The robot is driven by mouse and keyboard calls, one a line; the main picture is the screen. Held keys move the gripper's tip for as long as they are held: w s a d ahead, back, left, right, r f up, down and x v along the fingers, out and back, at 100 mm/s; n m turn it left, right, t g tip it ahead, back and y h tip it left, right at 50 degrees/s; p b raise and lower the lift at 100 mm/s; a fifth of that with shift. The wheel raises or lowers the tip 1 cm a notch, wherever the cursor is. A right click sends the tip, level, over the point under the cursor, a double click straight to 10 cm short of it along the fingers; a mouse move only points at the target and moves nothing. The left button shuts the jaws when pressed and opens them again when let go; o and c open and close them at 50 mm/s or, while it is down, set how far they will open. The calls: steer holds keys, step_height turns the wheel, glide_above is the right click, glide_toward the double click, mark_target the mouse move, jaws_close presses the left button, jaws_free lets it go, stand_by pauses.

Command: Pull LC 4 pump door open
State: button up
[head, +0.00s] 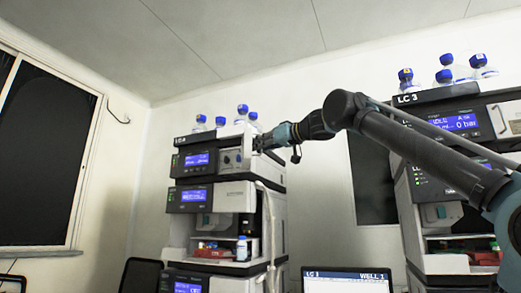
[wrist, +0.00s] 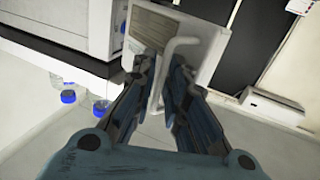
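The left instrument stack (head: 207,193) has a pump module at its top with a lit blue screen (head: 196,160). Its label is too small to read surely. My gripper (head: 263,141) is at the upper right of that module, beside a pale front panel (head: 232,160). In the wrist view, my gripper (wrist: 164,62) has its fingers apart, one on each side of a bent grey handle (wrist: 184,42). The handle is on a pale door panel (wrist: 208,30), which looks tilted out from the stack. Whether the fingers touch the handle cannot be told.
Blue-capped bottles (head: 243,110) stand on top of the left stack. A second stack labelled LC 3 (head: 447,93) stands at the right, behind my arm. A monitor (head: 347,280) is at the bottom centre. A pale tube (head: 268,220) hangs down the left stack's right side.

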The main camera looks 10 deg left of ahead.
steer(key=v, duration=1.2)
stand_by(0.6)
steer(key=shift+w+d+f, duration=0.1)
steer(key=shift+w, duration=0.05)
stand_by(0.5)
